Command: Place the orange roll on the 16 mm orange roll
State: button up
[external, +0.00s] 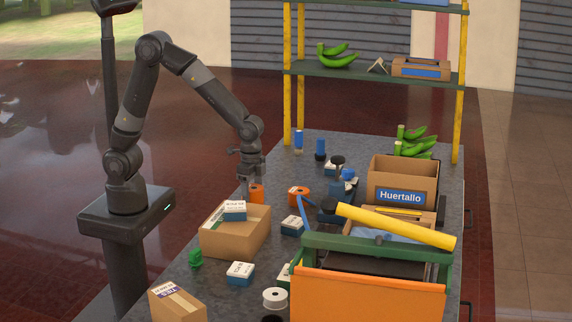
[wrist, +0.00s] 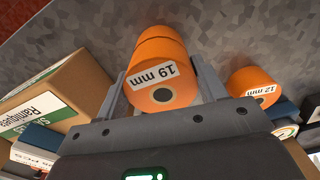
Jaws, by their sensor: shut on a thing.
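My gripper (external: 256,181) points down at the near left part of the table and is shut on an orange roll (wrist: 150,85). The roll's top label appears to read 19 mm, and the two fingers press on its sides. A second orange section (wrist: 160,40) shows below it past a dark seam, in line with it. It looks like another roll under the held one, but its label is hidden, so I cannot tell its size. In the external view, the orange column (external: 257,194) stands upright under my gripper. Another orange roll (wrist: 252,86), labelled 12 mm, stands apart to the right.
A cardboard box (external: 236,232) with a small box on it stands close beside my gripper. Blue and white small boxes (external: 240,272), a green spool (external: 195,258) and an orange-fronted bin (external: 365,295) crowd the table. The Huertallo carton (external: 402,172) stands behind.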

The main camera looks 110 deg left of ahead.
aim_at(254, 186)
jog(key=o, duration=1.1)
jog(key=shift+f, duration=0.1)
jog(key=shift+c, duration=0.2)
notch_tip(254, 186, up, 11)
jog(key=s+d+r+n+t, duration=0.1)
jog(key=s+r+t, duration=0.1)
jog(key=s, duration=0.9)
jog(key=s+d+r+t, duration=0.1)
jog(key=s+r+t, duration=0.2)
jog(key=s, duration=0.9)
notch_tip(254, 186, up, 2)
jog(key=shift+n+t, duration=0.3)
jog(key=shift+n, duration=0.1)
